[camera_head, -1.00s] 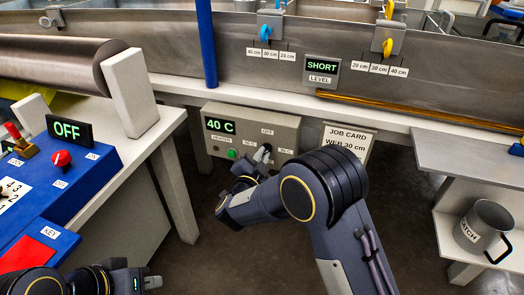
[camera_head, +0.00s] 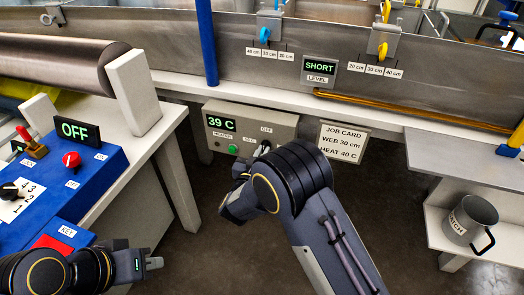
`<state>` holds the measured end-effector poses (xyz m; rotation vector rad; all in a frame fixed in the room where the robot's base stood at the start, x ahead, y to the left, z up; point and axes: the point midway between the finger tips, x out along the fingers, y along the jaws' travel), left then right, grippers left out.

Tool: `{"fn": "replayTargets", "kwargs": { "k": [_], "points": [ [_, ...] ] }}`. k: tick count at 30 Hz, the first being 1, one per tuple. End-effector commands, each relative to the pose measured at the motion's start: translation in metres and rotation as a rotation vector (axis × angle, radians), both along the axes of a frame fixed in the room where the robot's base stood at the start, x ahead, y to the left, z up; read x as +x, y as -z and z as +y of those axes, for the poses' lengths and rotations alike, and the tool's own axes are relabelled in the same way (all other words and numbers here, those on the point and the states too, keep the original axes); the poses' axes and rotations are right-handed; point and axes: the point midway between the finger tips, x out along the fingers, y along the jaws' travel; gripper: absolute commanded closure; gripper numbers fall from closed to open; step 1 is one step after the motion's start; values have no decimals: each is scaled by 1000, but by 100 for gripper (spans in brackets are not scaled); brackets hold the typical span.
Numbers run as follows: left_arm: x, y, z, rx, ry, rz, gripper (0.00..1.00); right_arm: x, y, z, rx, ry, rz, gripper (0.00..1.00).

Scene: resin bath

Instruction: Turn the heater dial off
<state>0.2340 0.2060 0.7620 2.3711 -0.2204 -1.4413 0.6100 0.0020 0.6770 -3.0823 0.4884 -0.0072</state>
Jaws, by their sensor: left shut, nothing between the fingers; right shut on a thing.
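The heater box (camera_head: 284,126) is a grey panel under the tank's front edge. Its display (camera_head: 220,123) reads 39 C, and a green lamp (camera_head: 233,149) is lit below it. The heater dial (camera_head: 265,146) is a small dark knob below the OFF label, mostly hidden by my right gripper. My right gripper (camera_head: 257,154) is shut on the dial, with its fingers partly hidden by my wrist; the dial's exact pointing is unclear. My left gripper (camera_head: 150,263) is shut and empty, low at the left near the blue control box.
A job card (camera_head: 342,143) reading WEB 30 cm, HEAT 40 C hangs right of the heater box. The blue control box (camera_head: 100,172) with a red knob stands at left, beside an OFF display (camera_head: 74,130). A metal jug (camera_head: 470,222) stands on the right shelf.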

Motion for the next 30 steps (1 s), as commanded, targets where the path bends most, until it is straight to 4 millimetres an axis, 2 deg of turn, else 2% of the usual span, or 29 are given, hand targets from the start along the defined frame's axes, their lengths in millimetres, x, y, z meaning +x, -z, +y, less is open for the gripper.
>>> {"fn": "replayTargets", "kwargs": {
  "k": [17, 18, 23, 30],
  "points": [
    [0, -2, 0, 0, 0, 0, 100, -1, 2, 1, -37, -3, 17, 100],
    [0, -2, 0, 0, 0, 0, 100, -1, 2, 1, -37, -3, 17, 90],
    [0, -2, 0, 0, 0, 0, 100, -1, 2, 0, -35, -2, 16, 69],
    [0, -2, 0, 0, 0, 0, 100, 0, 1, 0, -35, -1, 13, 69]
  ]
}}
